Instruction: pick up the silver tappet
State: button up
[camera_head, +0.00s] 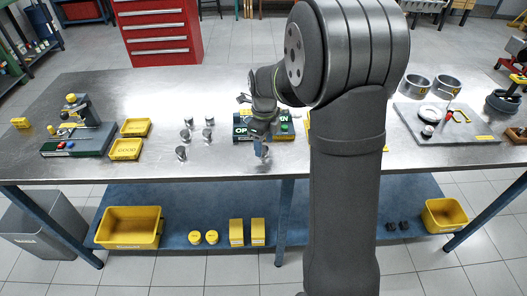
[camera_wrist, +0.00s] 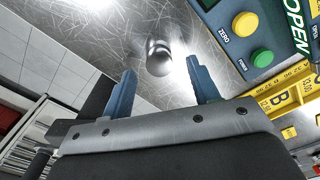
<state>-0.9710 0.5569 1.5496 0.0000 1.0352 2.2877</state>
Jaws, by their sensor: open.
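Several small silver tappets (camera_head: 185,135) stand on the metal bench, left of my gripper in the head view. My gripper (camera_head: 262,152) is over the bench in front of a green-and-black device. In the wrist view my gripper (camera_wrist: 161,72) has its two blue fingers apart, with nothing held. One shiny silver tappet (camera_wrist: 158,51) shows beyond the fingertips, roughly centred in the gap. I cannot tell which tappet in the head view it is.
The device (camera_wrist: 262,35) with yellow and green buttons is close to the right finger. Yellow trays (camera_head: 125,149) and a dark fixture (camera_head: 80,130) stand at left. A grey board (camera_head: 470,130) lies at right. The bench's front-left stretch is clear.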

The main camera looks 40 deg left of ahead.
jog(key=shift+f, duration=0.85)
jog(key=shift+c, duration=0.4)
jog(key=c, duration=1)
jog(key=shift+o, duration=0.2)
